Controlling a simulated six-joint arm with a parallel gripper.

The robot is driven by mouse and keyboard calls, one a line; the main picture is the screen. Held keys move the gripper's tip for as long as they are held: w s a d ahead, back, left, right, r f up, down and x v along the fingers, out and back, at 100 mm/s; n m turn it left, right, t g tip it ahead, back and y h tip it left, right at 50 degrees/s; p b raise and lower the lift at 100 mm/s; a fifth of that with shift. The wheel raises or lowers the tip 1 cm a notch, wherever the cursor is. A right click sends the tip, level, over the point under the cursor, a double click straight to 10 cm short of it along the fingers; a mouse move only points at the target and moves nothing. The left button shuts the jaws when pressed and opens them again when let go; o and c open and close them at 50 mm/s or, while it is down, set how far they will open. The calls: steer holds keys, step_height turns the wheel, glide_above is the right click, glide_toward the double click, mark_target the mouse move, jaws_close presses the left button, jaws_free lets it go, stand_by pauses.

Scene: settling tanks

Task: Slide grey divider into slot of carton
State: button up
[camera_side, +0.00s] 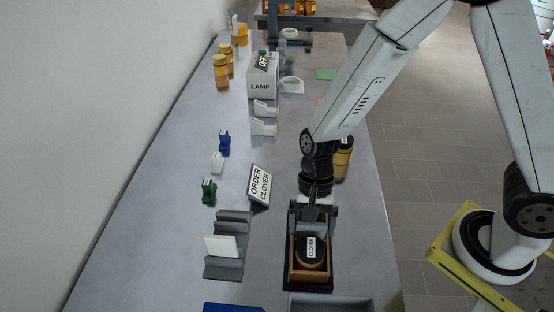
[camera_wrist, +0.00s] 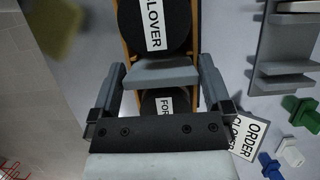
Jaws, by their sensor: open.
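The carton (camera_side: 309,280) is an orange-brown box near the table's front end; its wall (camera_wrist: 126,40) also shows in the wrist view. A dark round jar labelled CLOVER (camera_side: 311,246) sits in it. In the wrist view, the grey divider (camera_wrist: 160,75) lies across the carton between the CLOVER jar (camera_wrist: 152,25) and a second dark jar (camera_wrist: 164,103) with a partly hidden label. My gripper (camera_wrist: 160,82) is open, one finger beyond each end of the divider.
A grey rack (camera_side: 228,262) holding a white plate (camera_side: 221,246) stands left of the carton. An ORDER CLOVER sign (camera_side: 260,185) stands behind. Green (camera_side: 209,191), white (camera_side: 217,162) and blue (camera_side: 224,142) pieces lie left. A grey tray (camera_side: 330,303) is in front.

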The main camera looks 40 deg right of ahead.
steer(key=v, duration=1.1)
steer(key=shift+r, duration=0.35)
steer(key=shift+w+d, duration=0.1)
steer(key=shift+d, duration=0.1)
steer(key=s+d+f+n+t+h, duration=0.2)
steer(key=d+n+t, duration=0.3)
steer(key=d+n, duration=0.4)
steer(key=shift+d+t+h, duration=0.4)
steer(key=shift+d+h, duration=0.2)
steer(key=shift+d, duration=0.95)
steer(key=shift+s, duration=0.1)
